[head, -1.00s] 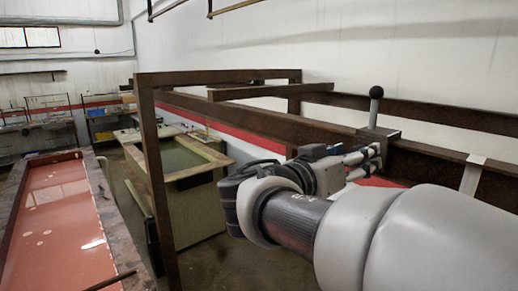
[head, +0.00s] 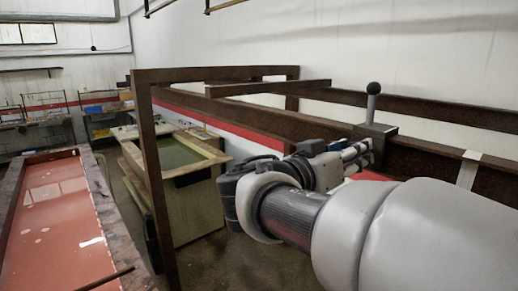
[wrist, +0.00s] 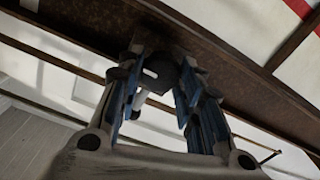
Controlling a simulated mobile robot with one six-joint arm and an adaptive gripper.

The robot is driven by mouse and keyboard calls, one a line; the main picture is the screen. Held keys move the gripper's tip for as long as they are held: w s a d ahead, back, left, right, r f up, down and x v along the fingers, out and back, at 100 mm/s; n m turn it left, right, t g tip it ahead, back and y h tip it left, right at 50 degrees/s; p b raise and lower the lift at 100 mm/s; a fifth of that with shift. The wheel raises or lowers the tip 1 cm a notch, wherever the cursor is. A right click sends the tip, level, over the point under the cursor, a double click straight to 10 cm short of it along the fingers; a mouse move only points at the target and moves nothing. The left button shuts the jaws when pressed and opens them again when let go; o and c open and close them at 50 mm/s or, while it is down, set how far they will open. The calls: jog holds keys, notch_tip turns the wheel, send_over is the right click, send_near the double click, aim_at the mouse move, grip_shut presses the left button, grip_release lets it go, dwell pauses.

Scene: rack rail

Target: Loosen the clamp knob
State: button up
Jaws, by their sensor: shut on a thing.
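The clamp (head: 377,132) is a grey metal block on the brown rusty rail, with an upright lever ending in a black ball (head: 373,88). My gripper (head: 364,152) reaches to the near face of the clamp, just below the lever. In the wrist view my gripper (wrist: 160,82) has its blue-padded fingers on both sides of the dark clamp knob (wrist: 162,70) and is shut on it. The knob is hidden behind the fingers in the head view.
The rusty rail (head: 440,160) runs past the clamp to the right, with a pale bracket (head: 468,170) on it. A rusty upright post (head: 160,185) stands left of my arm. A red-topped table (head: 55,220) and a wooden-framed tank (head: 180,160) stand further left.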

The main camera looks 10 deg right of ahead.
jog(key=shift+f+n+b, duration=0.1)
jog(key=shift+n+b, duration=0.2)
jog(key=shift+b, duration=0.05)
jog(key=shift+n+p, duration=3.35)
jog(key=shift+n, duration=11.25)
jog(key=shift+f, duration=0.1)
jog(key=o, duration=1.1)
jog(key=shift+c, duration=0.2)
